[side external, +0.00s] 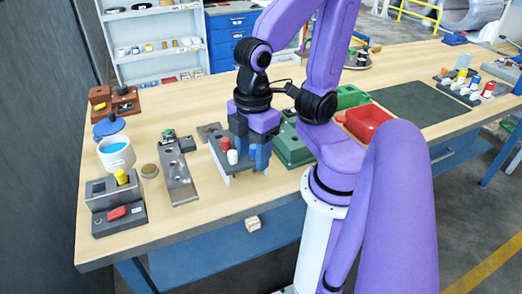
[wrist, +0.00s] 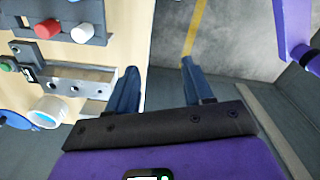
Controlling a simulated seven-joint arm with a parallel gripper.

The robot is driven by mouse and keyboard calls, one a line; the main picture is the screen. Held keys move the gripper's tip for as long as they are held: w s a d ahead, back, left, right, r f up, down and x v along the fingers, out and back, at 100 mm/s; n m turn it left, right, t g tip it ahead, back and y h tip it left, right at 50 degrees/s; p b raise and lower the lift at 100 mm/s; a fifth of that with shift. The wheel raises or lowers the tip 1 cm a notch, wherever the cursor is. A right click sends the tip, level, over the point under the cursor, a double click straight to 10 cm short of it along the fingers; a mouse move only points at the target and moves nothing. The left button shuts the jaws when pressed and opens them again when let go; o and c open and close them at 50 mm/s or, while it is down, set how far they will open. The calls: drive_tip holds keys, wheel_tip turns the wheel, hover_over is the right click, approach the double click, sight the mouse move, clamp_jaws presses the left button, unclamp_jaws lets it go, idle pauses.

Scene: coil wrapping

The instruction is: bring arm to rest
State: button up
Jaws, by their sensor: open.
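My gripper (side external: 254,162) hangs fingers-down near the front edge of the table, in front of or beside the grey fixture with red and white cylinders; the side view does not settle which. In the wrist view my gripper (wrist: 160,85) has its two blue fingers wide apart with nothing between them. The grey fixture (wrist: 85,12) carries a red cylinder (wrist: 47,29) and a white cylinder (wrist: 81,33) at the upper left there. Both cylinders, red (side external: 224,143) and white (side external: 232,157), also show in the side view.
The wooden table (side external: 220,205) has a grey box with a yellow cylinder (side external: 121,177), a blue-filled white cup (side external: 116,153), a metal bracket (side external: 178,178), a green case (side external: 292,148) and a red bin (side external: 368,122). Floor shows beyond the table edge in the wrist view.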

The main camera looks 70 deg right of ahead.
drive_tip(key=shift+s+d+f, duration=0.3)
drive_tip(key=shift+s+d, duration=0.2)
drive_tip(key=shift+s, duration=0.25)
drive_tip(key=shift+w+m, duration=0.1)
drive_tip(key=shift+m, duration=0.2)
drive_tip(key=shift+c, duration=0.3)
idle(0.4)
